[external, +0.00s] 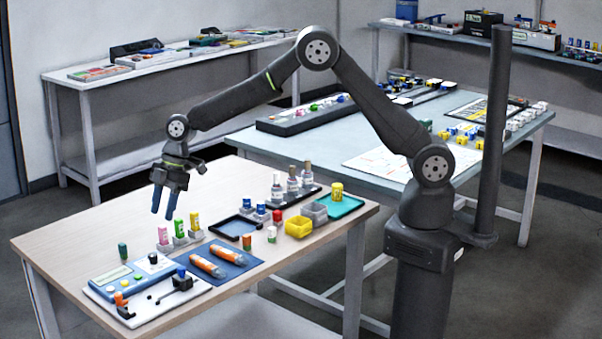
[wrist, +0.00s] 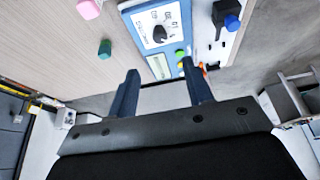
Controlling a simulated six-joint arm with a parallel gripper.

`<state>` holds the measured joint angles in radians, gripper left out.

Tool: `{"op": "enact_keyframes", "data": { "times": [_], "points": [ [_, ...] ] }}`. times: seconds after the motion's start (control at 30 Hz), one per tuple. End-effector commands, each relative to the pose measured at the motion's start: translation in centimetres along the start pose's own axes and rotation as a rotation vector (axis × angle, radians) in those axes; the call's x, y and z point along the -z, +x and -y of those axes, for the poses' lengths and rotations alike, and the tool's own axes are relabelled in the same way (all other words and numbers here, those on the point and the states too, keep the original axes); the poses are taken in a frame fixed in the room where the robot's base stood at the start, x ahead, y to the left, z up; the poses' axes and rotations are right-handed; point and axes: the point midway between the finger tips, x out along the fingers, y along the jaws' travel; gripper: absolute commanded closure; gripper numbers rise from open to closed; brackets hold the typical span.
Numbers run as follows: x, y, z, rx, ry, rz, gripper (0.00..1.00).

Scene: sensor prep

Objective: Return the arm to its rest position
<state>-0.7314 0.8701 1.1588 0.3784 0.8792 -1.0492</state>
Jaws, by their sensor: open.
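My gripper (external: 164,200) hangs at the end of my outstretched arm, above the far left part of the wooden table (external: 75,234). Its two blue fingers point down, stand apart and hold nothing. In the wrist view my gripper (wrist: 160,92) shows both fingers spread with a gap between them. The blue device with a dial (wrist: 160,30) shows beyond the fingertips in that view. A green-capped vial (wrist: 105,49) and a pink-capped vial (wrist: 88,9) stand on the table to its left. No object touches the fingers.
Capped vials in a rack (external: 178,239), a blue mat with two orange tubes (external: 236,258), yellow (external: 299,227) and grey bins (external: 314,213) and a bottle tray (external: 292,199) crowd the table. A dark pole (external: 492,130) stands beside my base. The table's left area is mostly clear.

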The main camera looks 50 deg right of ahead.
Motion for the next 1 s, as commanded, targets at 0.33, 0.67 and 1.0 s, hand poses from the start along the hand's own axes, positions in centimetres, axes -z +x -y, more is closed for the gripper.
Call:
{"op": "enact_keyframes", "data": {
  "times": [0.33, 0.67, 1.0],
  "points": [
    [-0.1, -5.6, 0.1, 0.004, 0.001, 0.002, 0.54],
    [-0.1, 1.4, 0.1, 0.003, 0.001, 0.003, 0.54],
    [-0.1, 8.2, 0.1, 0.003, 0.001, 0.002, 0.54]
  ]
}}
